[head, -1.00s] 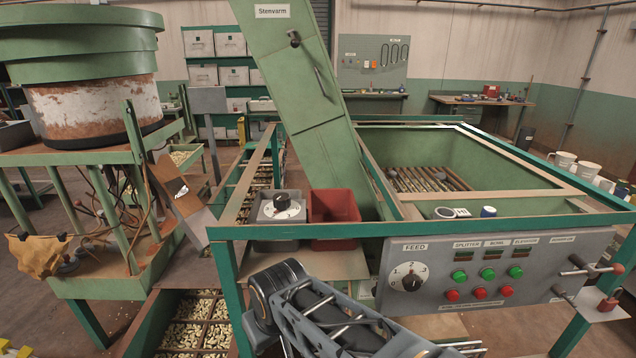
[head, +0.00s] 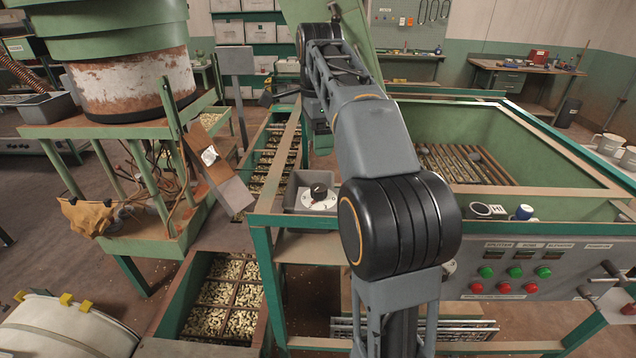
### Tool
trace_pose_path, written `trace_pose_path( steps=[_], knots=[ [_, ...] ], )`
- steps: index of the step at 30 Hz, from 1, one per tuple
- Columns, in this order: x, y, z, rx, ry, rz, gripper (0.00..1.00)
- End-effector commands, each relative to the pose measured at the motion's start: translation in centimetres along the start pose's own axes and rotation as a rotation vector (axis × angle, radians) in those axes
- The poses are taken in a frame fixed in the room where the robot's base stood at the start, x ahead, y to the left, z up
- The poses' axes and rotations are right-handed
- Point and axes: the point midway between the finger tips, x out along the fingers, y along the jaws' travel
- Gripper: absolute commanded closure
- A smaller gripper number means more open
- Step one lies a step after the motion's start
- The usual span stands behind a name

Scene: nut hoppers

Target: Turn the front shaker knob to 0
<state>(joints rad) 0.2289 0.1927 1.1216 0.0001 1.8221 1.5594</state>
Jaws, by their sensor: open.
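A black knob (head: 318,190) on a white dial sits on a small grey box (head: 299,181) at the near left of the green frame. Its dial marks are too small to read, and I cannot tell its setting. No label naming it as the front shaker knob is readable. My arm rises in front of the machine and reaches over the frame behind the box. My gripper (head: 279,93) is small and dark at the arm's far end, beyond and above the knob and apart from it. It is open, with nothing seen in it.
My arm hides the red bin and the FEED dial. A grey panel (head: 540,272) with green and red buttons is at the right. Crates of nuts (head: 222,300) stand below at the left.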

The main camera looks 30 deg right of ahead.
Motion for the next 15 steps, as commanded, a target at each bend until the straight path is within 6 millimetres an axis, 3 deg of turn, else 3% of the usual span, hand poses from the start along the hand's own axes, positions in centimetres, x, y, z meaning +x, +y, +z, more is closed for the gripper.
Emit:
trace_pose_path(
  steps=[5,15],
  knots=[
    [1.4,-0.1,-0.1,0.038,0.000,0.009,0.33],
    [7.8,-0.1,0.0,0.035,0.000,0.008,0.33]
  ],
)
